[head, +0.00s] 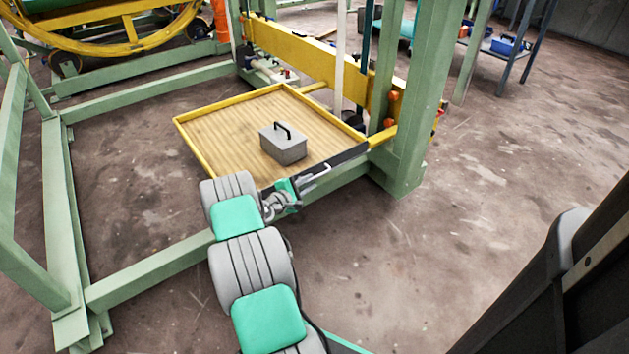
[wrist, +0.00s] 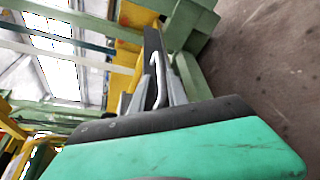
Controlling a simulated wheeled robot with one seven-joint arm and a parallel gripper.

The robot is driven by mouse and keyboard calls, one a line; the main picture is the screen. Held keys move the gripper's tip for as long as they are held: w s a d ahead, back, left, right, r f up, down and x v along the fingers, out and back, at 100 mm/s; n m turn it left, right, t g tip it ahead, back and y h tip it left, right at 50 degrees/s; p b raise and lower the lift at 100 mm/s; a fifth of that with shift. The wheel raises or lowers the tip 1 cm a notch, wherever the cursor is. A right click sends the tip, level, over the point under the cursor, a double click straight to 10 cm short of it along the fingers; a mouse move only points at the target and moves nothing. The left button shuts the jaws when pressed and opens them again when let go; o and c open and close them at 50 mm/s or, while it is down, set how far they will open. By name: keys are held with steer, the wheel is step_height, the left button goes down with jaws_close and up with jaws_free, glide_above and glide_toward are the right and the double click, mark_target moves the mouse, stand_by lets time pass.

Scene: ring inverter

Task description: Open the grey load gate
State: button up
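The grey load gate (head: 338,162) is a dark grey bar along the front edge of the yellow-rimmed wooden platform. It also shows in the wrist view (wrist: 152,42), running away from me. A pale grey bent handle (wrist: 157,78) is on it. My gripper (wrist: 155,88) is open, one finger on each side of the handle in the wrist view. Whether a finger touches the handle I cannot tell. In the head view my gripper (head: 306,182) is at the gate's near side, and my wrist hides the gate's left part.
A grey box with a black handle (head: 284,144) sits on the wooden platform (head: 225,125). A green post (head: 412,110) stands right of the gate. A green floor beam (head: 150,270) runs to the left. The floor at right (head: 470,200) is clear.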

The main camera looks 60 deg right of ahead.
mark_target(316, 176)
steer(key=b+x, duration=0.1)
steer(key=x, duration=0.4)
steer(key=shift+s+f+b, duration=0.1)
steer(key=shift+f+b, duration=0.1)
steer(key=shift+b, duration=0.1)
steer(key=shift+d, duration=0.4)
jaws_close()
